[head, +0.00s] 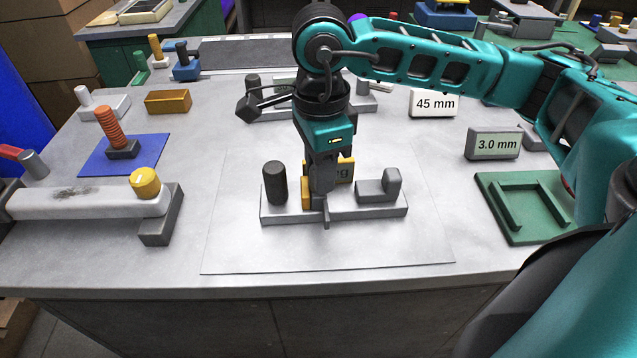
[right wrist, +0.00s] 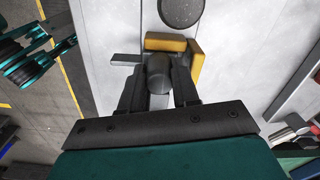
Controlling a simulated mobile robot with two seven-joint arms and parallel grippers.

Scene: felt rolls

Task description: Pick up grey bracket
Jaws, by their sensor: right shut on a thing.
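The grey bracket (right wrist: 157,74) is between the fingers of my right gripper (right wrist: 157,92), which is shut on it. Most of it is hidden by the fingers in the head view; a narrow grey tab (head: 326,215) sticks out below them toward the front. My right gripper (head: 321,190) points down over a grey fixture bar (head: 365,212). A yellow corner stop (head: 307,194) stands beside and behind the fingers; the right wrist view shows it as an L (right wrist: 166,42). I cannot tell whether the bracket touches the bar. My left gripper is out of view.
A dark cylinder (head: 274,183) stands on the fixture's left end and a grey block (head: 391,184) on its right. A yellow-knobbed clamp (head: 145,182) is at left. A green tray (head: 487,180) and two signs (head: 434,104) are at right. The mat's front is clear.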

